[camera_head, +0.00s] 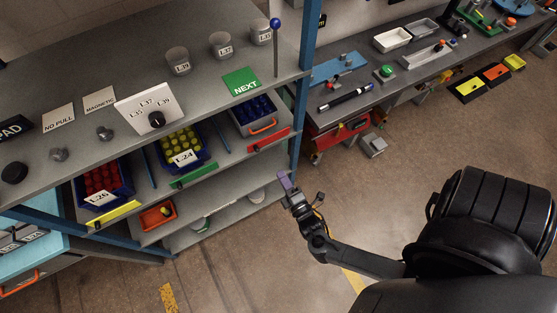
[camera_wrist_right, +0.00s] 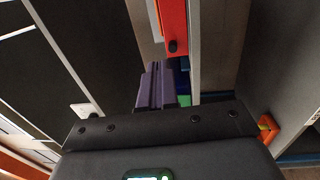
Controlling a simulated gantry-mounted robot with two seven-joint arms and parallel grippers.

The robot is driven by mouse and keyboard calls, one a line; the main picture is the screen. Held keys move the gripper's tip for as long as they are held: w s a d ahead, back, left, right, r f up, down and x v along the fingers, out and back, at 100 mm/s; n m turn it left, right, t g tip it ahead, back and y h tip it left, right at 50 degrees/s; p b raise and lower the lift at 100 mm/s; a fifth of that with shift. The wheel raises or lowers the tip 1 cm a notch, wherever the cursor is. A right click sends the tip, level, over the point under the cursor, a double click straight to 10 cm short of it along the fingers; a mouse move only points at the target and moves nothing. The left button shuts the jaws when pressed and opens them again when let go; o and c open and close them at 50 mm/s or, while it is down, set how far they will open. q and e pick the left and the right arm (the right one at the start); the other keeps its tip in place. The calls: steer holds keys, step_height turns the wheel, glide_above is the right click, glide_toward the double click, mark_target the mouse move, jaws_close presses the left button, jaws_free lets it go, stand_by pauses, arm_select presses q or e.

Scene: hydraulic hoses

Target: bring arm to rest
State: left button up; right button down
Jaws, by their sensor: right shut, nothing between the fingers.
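My right arm comes in from the lower right in the head view. Its gripper (camera_head: 285,182) has purple fingers that are shut with nothing between them. It is held in the air in front of the shelf unit's right end, near the lower shelves. In the right wrist view the purple fingers (camera_wrist_right: 156,86) lie together, with a red strip close above them. My left gripper does not show in either view.
The grey shelf unit (camera_head: 215,110) holds bins of red (camera_head: 103,180), yellow (camera_head: 180,143) and blue (camera_head: 256,110) parts. A blue post (camera_head: 304,80) stands at its right end. A workbench (camera_head: 400,75) with trays and tools is behind. The floor (camera_head: 250,265) in front is clear.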

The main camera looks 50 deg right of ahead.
steer(key=shift+s+a, duration=0.1)
steer(key=shift+s, duration=0.15)
stand_by(0.3)
